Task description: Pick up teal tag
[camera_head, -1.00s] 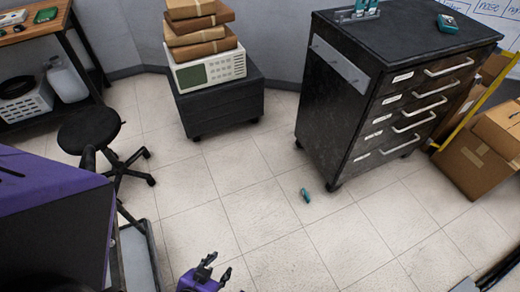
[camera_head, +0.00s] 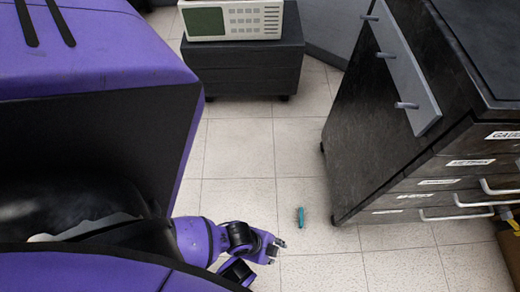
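The teal tag (camera_head: 301,217) lies on the tiled floor, just left of the black drawer cabinet's lower corner. It looks small and narrow, and nothing touches it. My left gripper (camera_head: 279,251) is at the lower middle, below and left of the tag in the picture. Its fingers look apart and empty, with the tag outside them. My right gripper does not show.
The black drawer cabinet (camera_head: 365,145) stands at right, with a grey peg plate (camera_head: 402,72) on its side. A low black stand (camera_head: 243,68) carries a cream instrument (camera_head: 232,20) at the back. The floor around the tag is clear.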

